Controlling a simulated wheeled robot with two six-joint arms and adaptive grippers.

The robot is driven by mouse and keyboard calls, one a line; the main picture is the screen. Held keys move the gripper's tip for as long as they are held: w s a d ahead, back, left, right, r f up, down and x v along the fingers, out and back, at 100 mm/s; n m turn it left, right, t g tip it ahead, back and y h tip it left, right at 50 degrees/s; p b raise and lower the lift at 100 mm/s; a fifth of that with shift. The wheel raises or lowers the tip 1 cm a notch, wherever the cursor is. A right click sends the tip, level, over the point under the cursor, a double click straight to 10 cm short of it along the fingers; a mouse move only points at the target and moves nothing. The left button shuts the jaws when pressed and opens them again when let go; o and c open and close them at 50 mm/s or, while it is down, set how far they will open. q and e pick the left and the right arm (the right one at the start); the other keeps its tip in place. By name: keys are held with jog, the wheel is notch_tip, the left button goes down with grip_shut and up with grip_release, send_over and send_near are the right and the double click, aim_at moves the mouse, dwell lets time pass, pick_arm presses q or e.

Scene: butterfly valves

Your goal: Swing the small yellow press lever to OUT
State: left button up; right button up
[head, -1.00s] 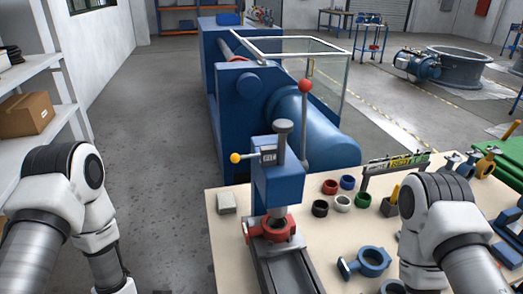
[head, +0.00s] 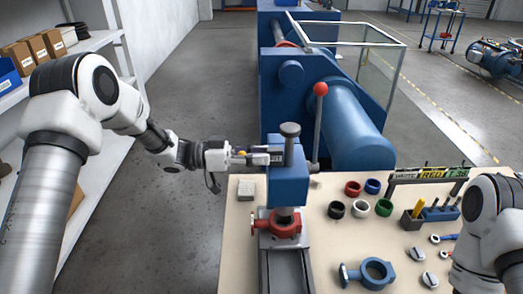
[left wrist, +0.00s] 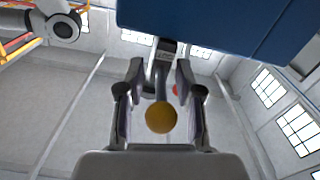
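The blue bench press (head: 289,185) stands upright on the workbench, with a red valve body (head: 278,224) clamped below its ram. The small press lever sticks out from its left side; its yellow ball knob (left wrist: 160,118) shows in the left wrist view. My left gripper (left wrist: 159,78) has its two fingers spread either side of the lever, with gaps visible on both sides. In the head view the left gripper (head: 250,157) reaches the press from the left and mostly hides the knob. My right gripper is out of view; only its arm shows at right.
A tall lever with a red ball (head: 321,89) rises just behind the press. Coloured rings (head: 353,188), a blue valve body (head: 374,272) and a tool rack (head: 430,213) lie right of it.

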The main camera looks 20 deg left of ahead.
pick_arm(q)
jog(key=shift+d, duration=0.15)
jog(key=shift+a, duration=0.2)
grip_shut()
